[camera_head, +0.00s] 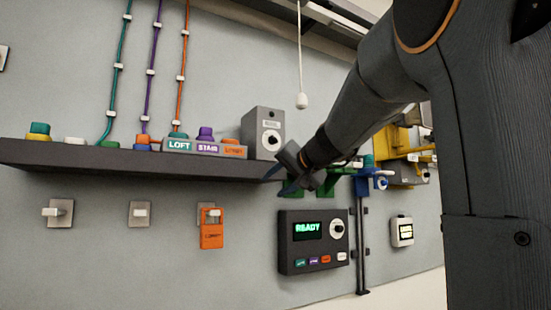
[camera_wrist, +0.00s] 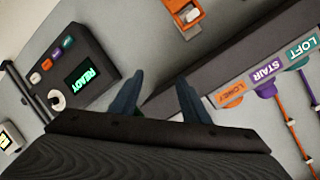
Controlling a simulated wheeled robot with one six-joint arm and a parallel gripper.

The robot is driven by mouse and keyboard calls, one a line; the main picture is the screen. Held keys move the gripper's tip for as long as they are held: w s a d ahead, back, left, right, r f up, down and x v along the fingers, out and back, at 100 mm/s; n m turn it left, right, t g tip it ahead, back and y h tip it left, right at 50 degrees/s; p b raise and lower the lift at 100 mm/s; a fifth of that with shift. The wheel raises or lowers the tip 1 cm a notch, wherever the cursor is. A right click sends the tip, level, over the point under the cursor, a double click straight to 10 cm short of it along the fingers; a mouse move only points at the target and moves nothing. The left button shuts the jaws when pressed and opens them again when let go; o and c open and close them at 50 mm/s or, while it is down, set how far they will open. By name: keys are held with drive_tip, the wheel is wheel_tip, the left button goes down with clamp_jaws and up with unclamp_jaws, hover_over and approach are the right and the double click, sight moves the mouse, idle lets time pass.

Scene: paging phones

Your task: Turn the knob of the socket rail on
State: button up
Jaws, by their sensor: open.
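The rail with the LOFT, STAIR and orange labels (camera_head: 205,148) sits on the dark shelf (camera_head: 120,160); it also shows in the wrist view (camera_wrist: 268,73). A grey box (camera_head: 262,122) with a round white knob (camera_head: 271,140) stands at the shelf's right end; its small label is unreadable. A dark panel (camera_head: 300,255) below reads READY and has another white knob (camera_head: 337,228), also seen in the wrist view (camera_wrist: 56,99). I cannot tell which knob belongs to the socket rail. My gripper (camera_head: 276,180) is open and empty, by the shelf's right end, above the panel. Its fingers show in the wrist view (camera_wrist: 160,78).
Teal, purple and orange cords (camera_head: 151,72) run up the wall. Wall switches (camera_head: 60,212) and an orange tag (camera_head: 212,235) are below the shelf. A pull cord knob (camera_head: 301,101) hangs above. Blue and yellow fixtures (camera_head: 393,150) are at right, partly behind my arm.

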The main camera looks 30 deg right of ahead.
sight(275, 139)
drive_tip(key=s+d+r+t+b, duration=0.1)
drive_tip(key=d+r+t, duration=0.1)
drive_tip(key=r, duration=0.5)
drive_tip(key=s+d+r+t, duration=0.1)
drive_tip(key=s+r, duration=0.1)
drive_tip(key=r, duration=0.5)
drive_tip(key=w+p, duration=0.1)
drive_tip(key=w, duration=0.3)
drive_tip(key=w+p, duration=0.1)
drive_tip(key=w, duration=0.2)
drive_tip(key=shift+w+a+r+p, duration=0.15)
drive_tip(key=shift+w+r+p, duration=0.05)
drive_tip(key=shift+w+p, duration=0.2)
drive_tip(key=shift+s, duration=0.1)
drive_tip(key=shift+c, duration=0.2)
drive_tip(key=c, duration=1)
